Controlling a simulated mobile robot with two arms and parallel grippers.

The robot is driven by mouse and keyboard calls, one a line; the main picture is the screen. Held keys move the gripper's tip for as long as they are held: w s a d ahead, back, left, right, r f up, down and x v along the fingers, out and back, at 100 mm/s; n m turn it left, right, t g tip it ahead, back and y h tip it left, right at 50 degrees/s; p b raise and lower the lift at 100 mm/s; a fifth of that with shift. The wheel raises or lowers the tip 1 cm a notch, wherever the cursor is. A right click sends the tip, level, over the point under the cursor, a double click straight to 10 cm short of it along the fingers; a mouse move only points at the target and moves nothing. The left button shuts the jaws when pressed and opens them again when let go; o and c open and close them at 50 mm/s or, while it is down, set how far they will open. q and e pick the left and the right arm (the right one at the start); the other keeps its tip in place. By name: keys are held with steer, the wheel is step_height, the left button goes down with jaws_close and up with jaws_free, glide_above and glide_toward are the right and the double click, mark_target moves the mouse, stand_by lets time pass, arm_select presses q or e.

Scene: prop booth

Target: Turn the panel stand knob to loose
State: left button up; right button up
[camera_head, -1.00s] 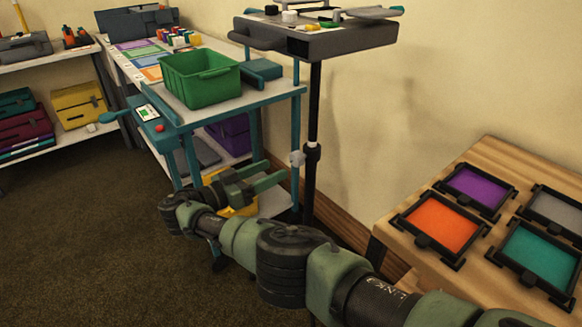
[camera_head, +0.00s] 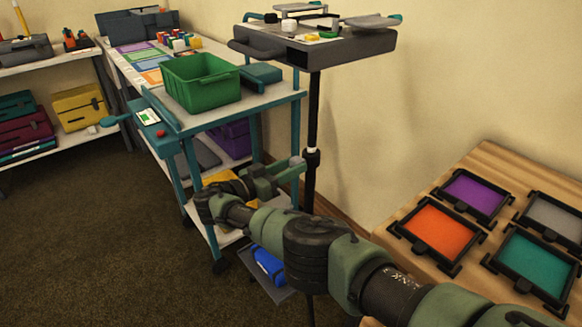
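The panel stand is a black pole (camera_head: 314,110) that carries a grey tray-like top (camera_head: 345,45). A dark collar with a white band (camera_head: 312,157) sits partway up the pole. The pale knob at the collar's left side is not clearly visible now; my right gripper's fingertips are in that spot. My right gripper (camera_head: 292,168) reaches in from the lower right, with its fingertips just left of the collar. I see the fingers nearly edge-on, so their gap and any contact with the knob are unclear. My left gripper is out of view.
A teal cart (camera_head: 245,107) with a green bin (camera_head: 200,82) stands left of the pole. A wooden table (camera_head: 410,215) with coloured framed panels stands at the right. A blue item (camera_head: 268,262) lies low beneath my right arm. Open carpet (camera_head: 90,240) is at the left.

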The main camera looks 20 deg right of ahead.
jaws_close()
steer(key=shift+n, duration=0.3)
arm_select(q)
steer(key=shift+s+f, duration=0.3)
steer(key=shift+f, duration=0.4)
arm_select(e)
steer(key=shift+n, duration=8.6)
steer(key=o, duration=1)
jaws_free()
